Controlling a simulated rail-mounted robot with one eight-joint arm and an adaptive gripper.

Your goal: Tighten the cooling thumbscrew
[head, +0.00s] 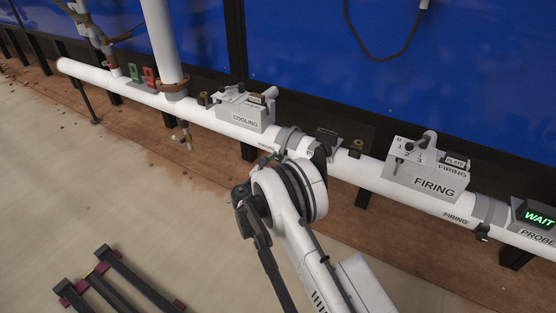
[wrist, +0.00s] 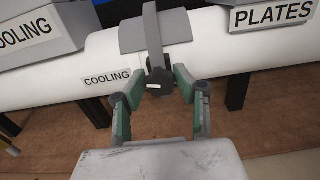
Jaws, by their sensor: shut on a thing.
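The cooling thumbscrew is a dark lobed knob (wrist: 160,84) with a small pale mark. It sits under a grey clamp band (wrist: 155,35) on the white pipe, right of the COOLING label (wrist: 107,78) in the wrist view. My gripper (wrist: 157,88) has its green-padded fingers on both sides of the knob and is shut on it. In the head view the grey clamp band (head: 289,138) shows on the pipe, but my arm hides the knob and fingertips.
The white pipe (head: 350,172) runs across the scene. A COOLING box (head: 245,112) and a FIRING box (head: 428,168) stand on it. A display (head: 537,216) reading WAIT is at the right. Dark bars (head: 110,280) lie on the floor at lower left.

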